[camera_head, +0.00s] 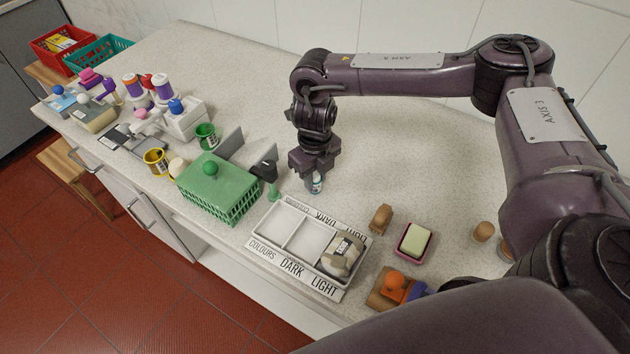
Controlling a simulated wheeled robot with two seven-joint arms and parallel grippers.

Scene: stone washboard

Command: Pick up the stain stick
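My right gripper (313,174) points down over the counter, right of the green basket. A small white and blue item (317,187), which looks like the stain stick, shows right at its fingertips. Its upper part is hidden by the gripper. I cannot tell whether the fingers are closed on it or only around it, nor whether it touches the counter. My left gripper is not in view.
A divided tray (271,235) labelled colours, dark and light stands in front, with a beige bundle (343,256) in its light compartment. A green lidded basket (218,187) is to the left. A soap dish (401,246) and brushes stand right. The counter behind is clear.

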